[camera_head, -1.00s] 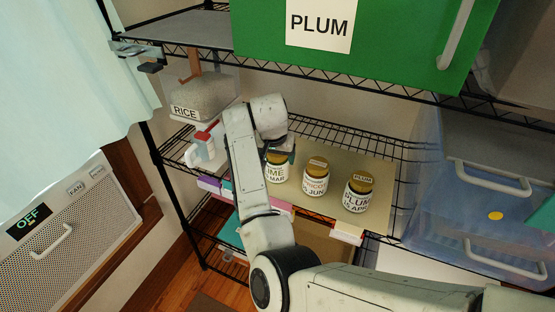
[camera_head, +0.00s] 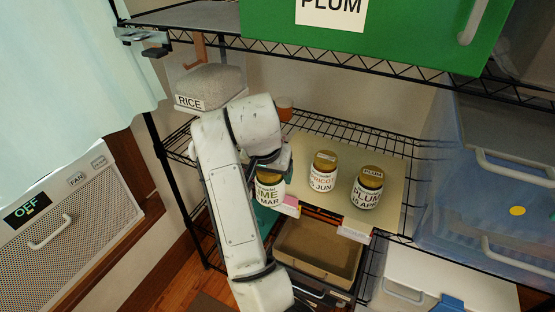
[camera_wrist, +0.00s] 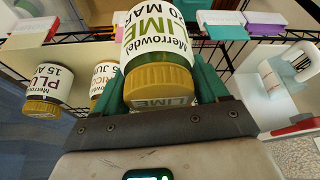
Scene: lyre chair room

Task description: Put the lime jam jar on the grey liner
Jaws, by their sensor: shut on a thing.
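The lime jam jar (camera_head: 269,188), with a gold lid and white label, is held by my gripper (camera_head: 278,160) at the left front of the middle shelf. In the wrist view the jar (camera_wrist: 157,38) sits between the green fingers of my gripper (camera_wrist: 160,85), which are shut on it. My arm hides part of it in the head view. It appears clear of the beige sheet (camera_head: 400,160); its height above the shelf is hard to tell. A grey sheet (camera_head: 200,15), looking like the grey liner, lies on the upper shelf left of the green box.
Apricot (camera_head: 323,172) and plum (camera_head: 367,187) jars stand on the beige sheet. A rice container (camera_head: 208,90) is behind my arm. The green PLUM box (camera_head: 400,25) fills the upper shelf's middle. A brown tray (camera_head: 320,250) sits below. A black post (camera_head: 178,180) stands left.

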